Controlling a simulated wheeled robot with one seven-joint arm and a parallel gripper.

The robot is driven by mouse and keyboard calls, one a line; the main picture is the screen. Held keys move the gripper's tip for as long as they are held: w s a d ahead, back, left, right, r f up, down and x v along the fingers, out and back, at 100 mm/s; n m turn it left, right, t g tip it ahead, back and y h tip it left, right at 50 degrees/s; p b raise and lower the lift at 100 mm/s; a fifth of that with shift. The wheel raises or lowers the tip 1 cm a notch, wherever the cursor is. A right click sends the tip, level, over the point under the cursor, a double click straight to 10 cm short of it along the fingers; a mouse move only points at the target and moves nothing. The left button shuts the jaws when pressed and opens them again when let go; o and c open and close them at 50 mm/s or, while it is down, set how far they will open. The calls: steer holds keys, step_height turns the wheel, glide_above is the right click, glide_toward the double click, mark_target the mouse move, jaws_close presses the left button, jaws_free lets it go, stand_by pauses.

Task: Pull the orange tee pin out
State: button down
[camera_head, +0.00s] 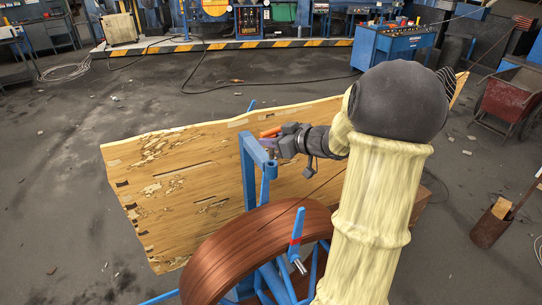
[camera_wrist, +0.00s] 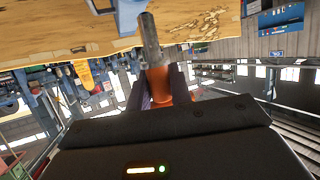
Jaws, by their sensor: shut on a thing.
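My gripper (camera_wrist: 160,85) is shut on the orange tee pin (camera_wrist: 158,78), its dark fingers on both sides of the orange part. A bare grey metal shaft (camera_wrist: 150,40) extends from the orange part towards the top of the wrist view, beside a blue part (camera_wrist: 128,15). In the head view the orange of the pin (camera_head: 270,131) shows at my gripper (camera_head: 272,144), just above the right end of a blue bracket (camera_head: 256,150). I cannot tell whether the shaft touches the bracket.
A wooden board (camera_head: 175,175) lies behind the bracket. A brown wheel rim (camera_head: 235,255) with blue spokes stands in front, and a blue lever with a red band (camera_head: 297,232) rises beside it. A red cart (camera_head: 510,100) stands at right. Open floor surrounds the board.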

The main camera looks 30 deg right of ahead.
steer(key=shift+w+r+p, duration=0.1)
steer(key=shift+r+p, duration=0.5)
steer(key=shift+r, duration=0.05)
steer(key=shift+s, duration=0.2)
steer(key=shift+w+f, duration=0.1)
steer(key=shift+w, duration=0.05)
